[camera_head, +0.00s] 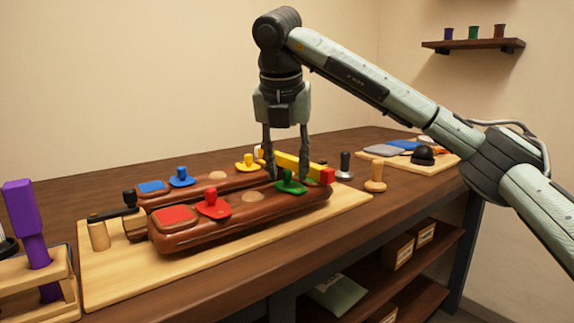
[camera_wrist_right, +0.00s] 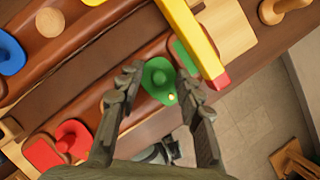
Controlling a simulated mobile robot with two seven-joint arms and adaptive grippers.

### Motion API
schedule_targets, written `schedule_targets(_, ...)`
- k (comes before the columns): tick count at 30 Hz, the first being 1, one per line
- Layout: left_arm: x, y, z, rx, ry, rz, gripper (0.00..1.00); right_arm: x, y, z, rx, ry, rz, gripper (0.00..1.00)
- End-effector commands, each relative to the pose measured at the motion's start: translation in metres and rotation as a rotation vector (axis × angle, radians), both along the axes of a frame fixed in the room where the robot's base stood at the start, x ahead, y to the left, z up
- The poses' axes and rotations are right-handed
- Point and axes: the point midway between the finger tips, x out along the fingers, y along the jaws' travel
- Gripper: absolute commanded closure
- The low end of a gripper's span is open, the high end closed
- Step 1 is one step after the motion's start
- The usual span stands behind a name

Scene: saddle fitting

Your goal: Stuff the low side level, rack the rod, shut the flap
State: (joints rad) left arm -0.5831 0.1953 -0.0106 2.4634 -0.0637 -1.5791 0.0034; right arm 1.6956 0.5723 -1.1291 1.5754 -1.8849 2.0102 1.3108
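Two long brown leather panels lie side by side; the near one (camera_head: 250,211) has a red flap (camera_head: 176,216), a red knob (camera_head: 213,204) and a green knob (camera_head: 290,183). The far one (camera_head: 207,186) has a blue flap (camera_head: 151,187), a blue knob (camera_head: 182,178) and a yellow knob (camera_head: 247,163). A yellow bar (camera_head: 297,164) with a red end lies across their right ends, beside a green flap (camera_wrist_right: 186,57). A purple rod (camera_head: 33,222) stands in a wooden rack (camera_head: 62,278). My right gripper (camera_head: 288,177) is open, its fingers either side of the green knob, contact unclear. My left gripper is out of view.
A pale board (camera_head: 120,277) lies under the panels. A black-topped peg (camera_head: 345,165) and a wooden peg (camera_head: 375,177) stand to the right. A tool board (camera_head: 440,165) lies at the back right. Boxes (camera_head: 398,252) sit on shelves below.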

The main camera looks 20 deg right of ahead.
Motion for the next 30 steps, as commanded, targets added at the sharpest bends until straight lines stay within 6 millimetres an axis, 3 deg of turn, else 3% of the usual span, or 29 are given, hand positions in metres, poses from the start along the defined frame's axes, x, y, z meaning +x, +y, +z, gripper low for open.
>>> schedule_targets(7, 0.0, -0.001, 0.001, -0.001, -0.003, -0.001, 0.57, -0.005, 0.003, 0.017, -0.001, -0.004, 0.0, 0.64)
schedule_targets(21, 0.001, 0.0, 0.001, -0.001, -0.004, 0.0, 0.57, -0.037, 0.018, 0.099, -0.001, -0.003, -0.001, 0.64)
schedule_targets(30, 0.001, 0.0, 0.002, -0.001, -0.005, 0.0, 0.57, -0.042, 0.02, 0.111, 0.0, 0.0, 0.0, 0.64)
